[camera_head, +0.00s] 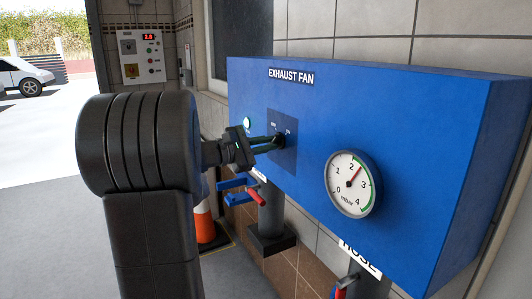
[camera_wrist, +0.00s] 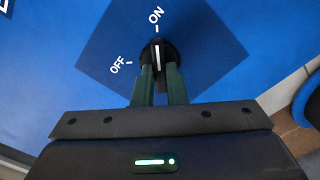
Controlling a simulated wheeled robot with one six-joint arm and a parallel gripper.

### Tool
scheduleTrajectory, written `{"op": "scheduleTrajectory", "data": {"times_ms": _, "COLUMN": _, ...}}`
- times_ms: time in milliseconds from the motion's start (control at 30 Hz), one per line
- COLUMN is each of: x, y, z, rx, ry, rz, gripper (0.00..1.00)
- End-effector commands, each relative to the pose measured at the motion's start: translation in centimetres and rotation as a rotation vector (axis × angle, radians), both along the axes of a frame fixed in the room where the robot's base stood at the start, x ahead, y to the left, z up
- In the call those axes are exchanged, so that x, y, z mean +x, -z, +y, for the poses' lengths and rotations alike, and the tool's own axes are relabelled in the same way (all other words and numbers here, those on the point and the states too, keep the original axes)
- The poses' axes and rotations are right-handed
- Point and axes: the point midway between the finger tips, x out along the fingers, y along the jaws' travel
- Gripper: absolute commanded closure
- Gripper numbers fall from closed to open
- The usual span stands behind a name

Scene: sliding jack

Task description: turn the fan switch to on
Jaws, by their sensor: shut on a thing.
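The fan switch is a black rotary knob (camera_wrist: 157,48) with a white line, on a dark blue plate marked OFF and ON. In the wrist view its white line points up toward ON, with OFF off to the left. The plate (camera_head: 273,124) is on the blue EXHAUST FAN box (camera_head: 430,120). My gripper (camera_wrist: 160,70) is shut on the knob, one finger on each side. In the head view my gripper (camera_head: 277,141) reaches the plate from the left, and its fingers partly hide the knob.
A round gauge (camera_head: 353,184) is right of the switch, its needle between 2 and 3. A pale green lamp (camera_head: 247,122) is left of it. An orange and white cone (camera_head: 203,222) stands behind my arm.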

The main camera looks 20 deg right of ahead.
Motion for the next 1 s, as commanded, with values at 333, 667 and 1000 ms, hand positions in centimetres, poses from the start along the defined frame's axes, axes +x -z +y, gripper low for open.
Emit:
{"op": "scheduleTrajectory", "data": {"times_ms": 333, "x": 0.0, "y": 0.08, "z": 0.0, "rx": 0.005, "ry": 0.001, "rz": -0.031, "gripper": 1.0}}
{"op": "scheduleTrajectory", "data": {"times_ms": 667, "x": 0.01, "y": 0.08, "z": 0.0, "rx": 0.004, "ry": 0.001, "rz": -0.03, "gripper": 0.71}}
{"op": "scheduleTrajectory", "data": {"times_ms": 1000, "x": 0.02, "y": 0.01, "z": 0.15, "rx": 0.004, "ry": 0.0, "rz": -0.029, "gripper": 0.66}}
